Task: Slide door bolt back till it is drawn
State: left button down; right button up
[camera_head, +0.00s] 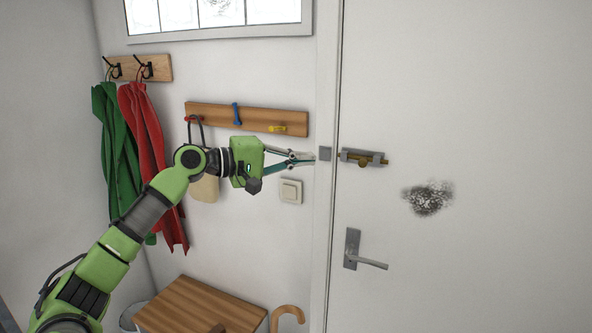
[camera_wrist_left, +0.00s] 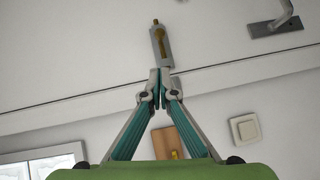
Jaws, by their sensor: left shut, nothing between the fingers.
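The door bolt (camera_head: 363,158), a grey mount with a brass rod and knob, lies level on the white door (camera_head: 470,90) near its left edge. The rod's right end sticks out past the mount. The grey keeper (camera_head: 325,153) sits to its left on the frame. My left gripper (camera_head: 309,159) is shut and empty, its tips just left of the keeper in the head view, apart from the knob. The left wrist view shows the bolt (camera_wrist_left: 159,45) beyond the closed fingertips (camera_wrist_left: 160,76), which hide the keeper area. My right gripper is not in view.
A door handle (camera_head: 362,252) is below the bolt. A light switch (camera_head: 290,191) and a peg rail (camera_head: 248,118) are on the wall by my left gripper. Green and red garments (camera_head: 150,150) hang further left. A wooden-topped bench (camera_head: 195,305) stands below.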

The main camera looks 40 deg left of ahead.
pick_arm(q)
jog(key=shift+v, duration=1)
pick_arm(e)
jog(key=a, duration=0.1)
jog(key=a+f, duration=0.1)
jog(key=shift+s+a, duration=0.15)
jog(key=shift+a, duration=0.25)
pick_arm(q)
jog(key=shift+a, duration=0.2)
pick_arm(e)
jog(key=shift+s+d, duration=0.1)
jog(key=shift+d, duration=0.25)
